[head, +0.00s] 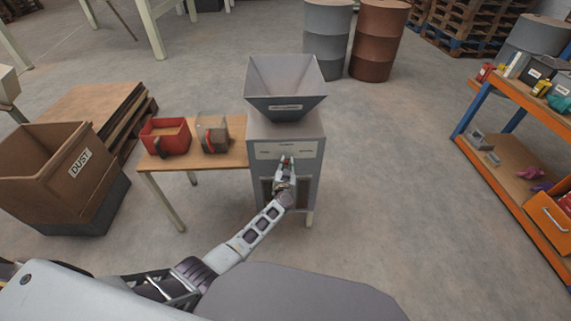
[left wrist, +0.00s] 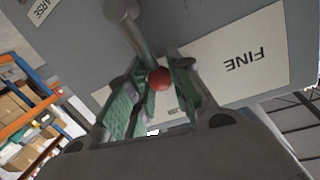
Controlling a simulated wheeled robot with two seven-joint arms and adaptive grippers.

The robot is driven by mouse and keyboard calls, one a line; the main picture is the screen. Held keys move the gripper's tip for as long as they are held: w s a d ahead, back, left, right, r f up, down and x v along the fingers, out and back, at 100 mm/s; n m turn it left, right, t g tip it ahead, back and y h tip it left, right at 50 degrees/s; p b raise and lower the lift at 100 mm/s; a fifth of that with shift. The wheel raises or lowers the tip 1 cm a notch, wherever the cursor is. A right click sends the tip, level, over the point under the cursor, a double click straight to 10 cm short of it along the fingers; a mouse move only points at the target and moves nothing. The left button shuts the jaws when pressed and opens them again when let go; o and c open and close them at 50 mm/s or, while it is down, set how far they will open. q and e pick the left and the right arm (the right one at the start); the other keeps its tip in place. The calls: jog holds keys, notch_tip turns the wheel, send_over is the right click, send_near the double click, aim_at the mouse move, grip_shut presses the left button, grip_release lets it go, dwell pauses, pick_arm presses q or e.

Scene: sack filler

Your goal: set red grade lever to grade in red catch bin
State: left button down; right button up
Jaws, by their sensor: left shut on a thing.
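The red grade lever shows in the left wrist view as a grey shaft with a red ball knob (left wrist: 159,79). My left gripper (head: 286,163) is at the front of the grey sack filler (head: 311,141). In the left wrist view its green-padded fingers close around the knob. The shaft runs from its pivot and slants toward the FINE label (left wrist: 245,62). A label ending in "ARSE" (left wrist: 40,10) is at the upper left. The red catch bin (head: 160,145) stands on a wooden table, with tan-brown material inside; its grain is too small to tell. My right gripper is not in view.
A clear-sided bin (head: 213,133) with a red part stands beside the red bin on the table (head: 180,162). A brown DUST crate (head: 52,175) is at the left. An orange-framed shelf (head: 500,185) stands at the right. The floor between filler and shelf is clear.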

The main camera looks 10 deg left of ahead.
pick_arm(q)
jog(key=shift+s+d+f, duration=0.1)
jog(key=shift+f, duration=0.15)
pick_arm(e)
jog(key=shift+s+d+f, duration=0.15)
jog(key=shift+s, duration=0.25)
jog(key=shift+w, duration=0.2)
pick_arm(q)
jog(key=c, duration=1.4)
grip_release()
jog(key=shift+o, duration=0.6)
jog(key=shift+r, duration=0.2)
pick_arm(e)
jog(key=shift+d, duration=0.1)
